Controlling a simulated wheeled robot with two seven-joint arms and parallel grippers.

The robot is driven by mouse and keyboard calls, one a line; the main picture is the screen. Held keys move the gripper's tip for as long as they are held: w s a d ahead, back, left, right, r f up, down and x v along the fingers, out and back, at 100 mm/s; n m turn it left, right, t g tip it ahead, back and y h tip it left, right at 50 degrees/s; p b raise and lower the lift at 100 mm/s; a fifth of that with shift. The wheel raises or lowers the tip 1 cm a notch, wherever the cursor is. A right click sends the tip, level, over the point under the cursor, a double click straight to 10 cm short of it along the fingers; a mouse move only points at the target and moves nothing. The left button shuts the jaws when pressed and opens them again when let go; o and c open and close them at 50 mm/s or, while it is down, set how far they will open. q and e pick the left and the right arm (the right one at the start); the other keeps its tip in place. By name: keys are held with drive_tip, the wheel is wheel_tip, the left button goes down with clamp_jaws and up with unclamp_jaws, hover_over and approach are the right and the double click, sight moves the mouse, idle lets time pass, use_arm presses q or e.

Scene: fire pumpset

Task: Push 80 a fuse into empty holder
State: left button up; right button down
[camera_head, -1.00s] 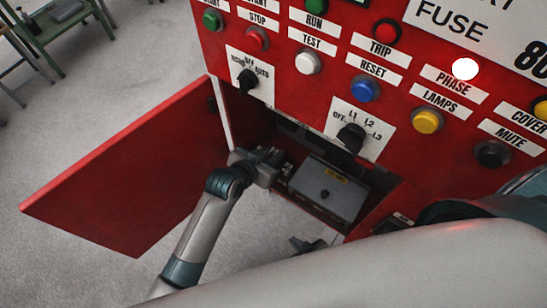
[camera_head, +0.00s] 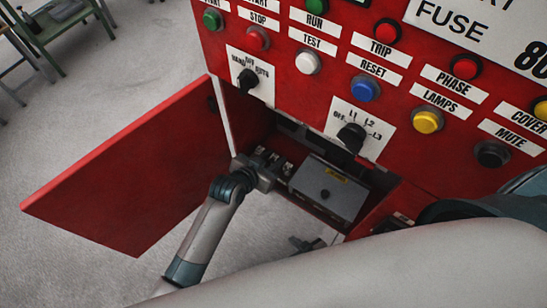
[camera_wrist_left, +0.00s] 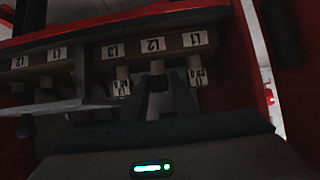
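My left gripper (camera_head: 270,168) is just inside the open fuse compartment. In the left wrist view its two dark fingers (camera_wrist_left: 168,88) stand apart, with nothing clearly seen between them. They point at the L2 position of the fuse holder (camera_wrist_left: 178,42), between a pale fuse (camera_wrist_left: 122,82) below L3 and another fuse (camera_wrist_left: 196,76) below L1. A pale block (camera_wrist_left: 157,67) shows below L2, partly behind a finger; its seating is unclear. What seems to be my right gripper (camera_head: 305,243) shows low under the cabinet, mostly hidden by my arm.
The red cabinet door (camera_head: 130,170) hangs open to the left. A grey box (camera_head: 330,188) fills the compartment's right side. Above are a selector knob (camera_head: 351,137) and several push buttons. The floor below is clear.

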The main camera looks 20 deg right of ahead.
use_arm(q)
drive_tip(key=shift+r, duration=0.15)
drive_tip(key=shift+s+a+r, duration=0.1)
drive_tip(key=shift+a, duration=0.1)
drive_tip(key=v, duration=1.1)
drive_tip(key=shift+s, duration=0.15)
drive_tip(key=shift+a+r, duration=0.1)
drive_tip(key=shift+r, duration=0.05)
